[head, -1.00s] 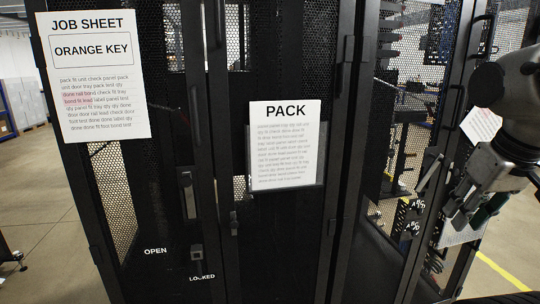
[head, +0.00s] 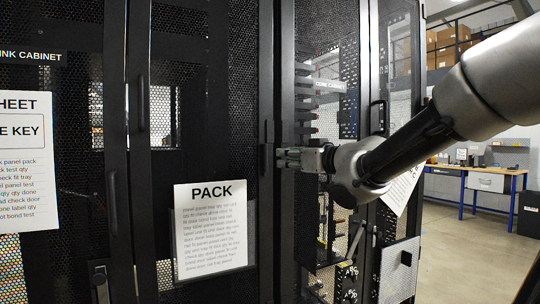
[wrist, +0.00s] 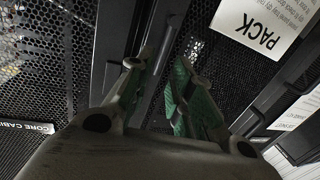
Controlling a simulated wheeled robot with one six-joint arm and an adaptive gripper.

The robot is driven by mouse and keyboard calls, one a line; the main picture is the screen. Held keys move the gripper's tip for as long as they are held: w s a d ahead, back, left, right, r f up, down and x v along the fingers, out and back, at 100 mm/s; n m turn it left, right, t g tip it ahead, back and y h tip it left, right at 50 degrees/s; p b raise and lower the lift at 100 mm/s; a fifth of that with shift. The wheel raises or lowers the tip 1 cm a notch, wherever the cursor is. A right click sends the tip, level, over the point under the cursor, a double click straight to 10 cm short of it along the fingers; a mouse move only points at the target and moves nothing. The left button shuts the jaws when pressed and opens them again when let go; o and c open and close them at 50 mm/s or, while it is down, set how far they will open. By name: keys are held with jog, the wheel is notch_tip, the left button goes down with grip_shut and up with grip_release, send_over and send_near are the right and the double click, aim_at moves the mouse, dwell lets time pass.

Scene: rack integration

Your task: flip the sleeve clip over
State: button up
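My gripper (head: 283,157) is in front of the black post between the middle cabinet door and the right one, level with a small dark fitting (head: 266,155). In the wrist view its green-padded fingers (wrist: 158,88) stand apart with nothing visibly held between them. A dark bar with a light edge (wrist: 170,48) runs beyond the fingertips; I cannot tell whether they touch it. The white PACK sheet (head: 211,232) sits in a dark holder on the middle door, below and left of my gripper. I cannot make out a sleeve clip for certain.
The mesh cabinet doors (head: 205,80) stand close ahead. A handle (head: 141,105) and a lower latch (head: 101,280) project from the left. A white sheet (head: 403,188) hangs at the right. Open floor (head: 455,235) and a workbench (head: 490,172) lie farther right.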

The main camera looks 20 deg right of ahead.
aim_at(267, 153)
jog(key=x, duration=0.5)
jog(key=r+x, duration=0.1)
jog(key=x, duration=0.1)
jog(key=shift+w+a, duration=0.25)
jog(key=shift+a, duration=0.15)
grip_shut()
